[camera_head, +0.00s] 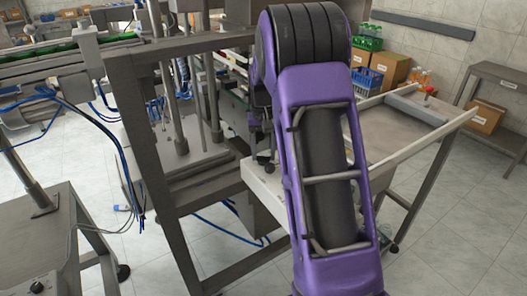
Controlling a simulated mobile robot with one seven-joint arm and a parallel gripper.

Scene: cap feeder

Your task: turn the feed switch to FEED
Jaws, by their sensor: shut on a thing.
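My purple arm (318,150) fills the middle of the view and bends over away from me. My gripper (264,160) shows only as a small dark shape at the left of the arm, low over a pale box (262,186). It is shut on what appears to be the feed switch on that box. The switch itself is too small and too covered to make out, so its pointing direction and the FEED marking cannot be read.
A grey steel machine frame (150,150) stands close on the left of the arm. A railed table (395,130) is on the right. A small box with a black knob (38,284) sits at the lower left.

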